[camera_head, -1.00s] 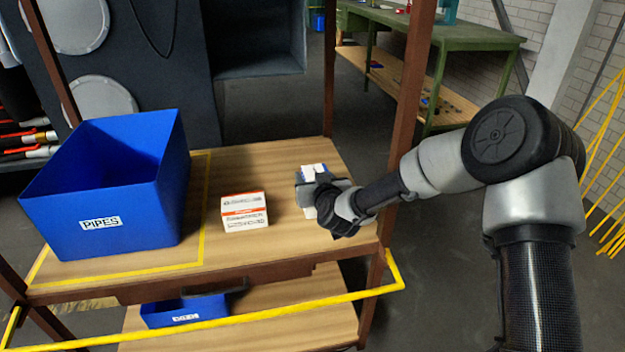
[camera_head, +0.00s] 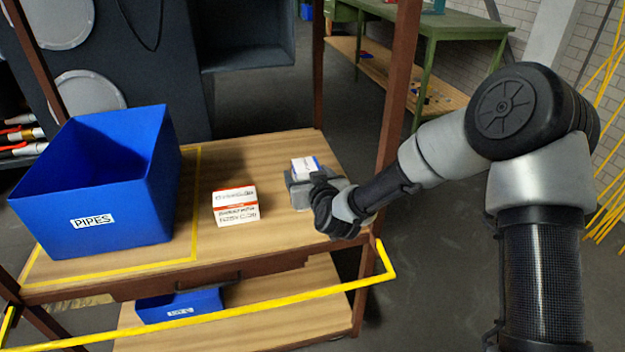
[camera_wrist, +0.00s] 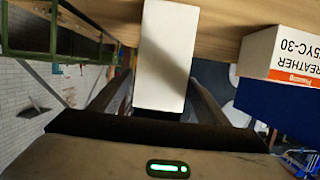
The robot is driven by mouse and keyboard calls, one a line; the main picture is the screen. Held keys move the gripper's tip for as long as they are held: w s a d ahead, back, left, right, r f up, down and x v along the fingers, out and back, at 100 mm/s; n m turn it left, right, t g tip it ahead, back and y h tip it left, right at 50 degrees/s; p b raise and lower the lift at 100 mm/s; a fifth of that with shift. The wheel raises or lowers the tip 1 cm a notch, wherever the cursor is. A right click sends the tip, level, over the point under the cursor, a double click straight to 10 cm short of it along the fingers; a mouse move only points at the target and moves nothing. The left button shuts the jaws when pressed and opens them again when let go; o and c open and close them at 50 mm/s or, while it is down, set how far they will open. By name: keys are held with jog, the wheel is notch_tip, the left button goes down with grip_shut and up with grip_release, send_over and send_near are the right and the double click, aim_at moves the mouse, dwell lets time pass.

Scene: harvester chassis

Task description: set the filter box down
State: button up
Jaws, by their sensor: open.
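The filter box, a white box with a blue side (camera_head: 304,167), is at the right part of the shelf top in the head view. My gripper (camera_head: 316,184) is at the box's near side and hides its lower part. In the wrist view the box (camera_wrist: 166,50) is a plain white block between my fingers (camera_wrist: 163,92). The fingers are open, with a gap showing beside the box. The head view does not clearly show how the box's base meets the wood.
A white and orange breather box (camera_head: 236,207) stands left of my gripper, with bare wood between. A blue PIPES bin (camera_head: 95,205) fills the shelf's left part inside yellow tape. A brown post (camera_head: 396,100) rises close to my forearm. A yellow rail (camera_head: 290,294) runs along the front.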

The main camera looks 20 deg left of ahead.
jog(key=v, duration=0.7)
jog(key=shift+s+p, duration=0.15)
jog(key=shift+p, duration=0.3)
jog(key=shift+d+r, duration=0.1)
jog(key=shift+r, duration=0.05)
